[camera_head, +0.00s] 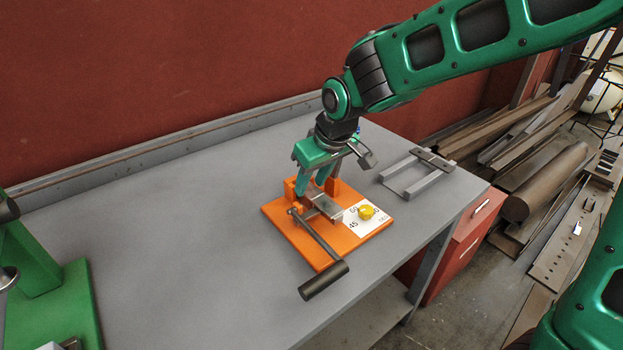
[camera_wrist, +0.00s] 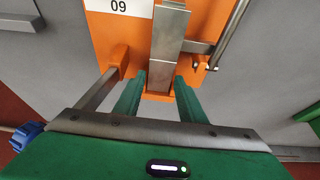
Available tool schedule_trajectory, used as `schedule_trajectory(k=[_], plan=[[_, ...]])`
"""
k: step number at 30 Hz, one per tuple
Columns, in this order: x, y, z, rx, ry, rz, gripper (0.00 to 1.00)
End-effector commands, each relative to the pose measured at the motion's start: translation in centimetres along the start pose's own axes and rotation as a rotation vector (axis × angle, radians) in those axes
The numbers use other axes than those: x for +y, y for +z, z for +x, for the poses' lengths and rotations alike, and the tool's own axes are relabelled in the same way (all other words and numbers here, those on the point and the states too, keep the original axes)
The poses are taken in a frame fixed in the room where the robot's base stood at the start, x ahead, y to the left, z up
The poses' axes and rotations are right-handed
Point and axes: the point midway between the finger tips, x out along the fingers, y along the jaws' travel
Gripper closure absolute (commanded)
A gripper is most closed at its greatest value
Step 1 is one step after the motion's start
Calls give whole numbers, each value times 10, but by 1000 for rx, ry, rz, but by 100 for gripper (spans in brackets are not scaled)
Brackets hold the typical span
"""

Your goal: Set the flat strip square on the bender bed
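The orange bender (camera_head: 365,231) stands on the grey table, with a lever and dark handle (camera_head: 324,281) toward the front. A flat grey metal strip (camera_wrist: 162,70) lies lengthwise along the bender's middle in the wrist view, between two orange blocks. A second, brighter metal piece (camera_wrist: 171,20) is in line beyond it; I cannot tell whether they are separate parts. My gripper (camera_head: 315,188) is low over the bender's back edge. In the wrist view its green fingers (camera_wrist: 159,78) are apart, one on each side of the strip's near end, with a narrow gap at the left finger.
A grey fork-shaped rack (camera_head: 415,172) stands at the table's right. A green machine (camera_head: 45,290) is at the front left. The table between is clear; a red wall rises behind.

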Motion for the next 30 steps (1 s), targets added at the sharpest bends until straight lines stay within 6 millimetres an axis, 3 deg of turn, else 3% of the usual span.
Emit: schedule_trajectory(k=[14,30], plan=[[0,-1,-8,2,0,0,47],[1,-1,-95,2,0,1,47]])
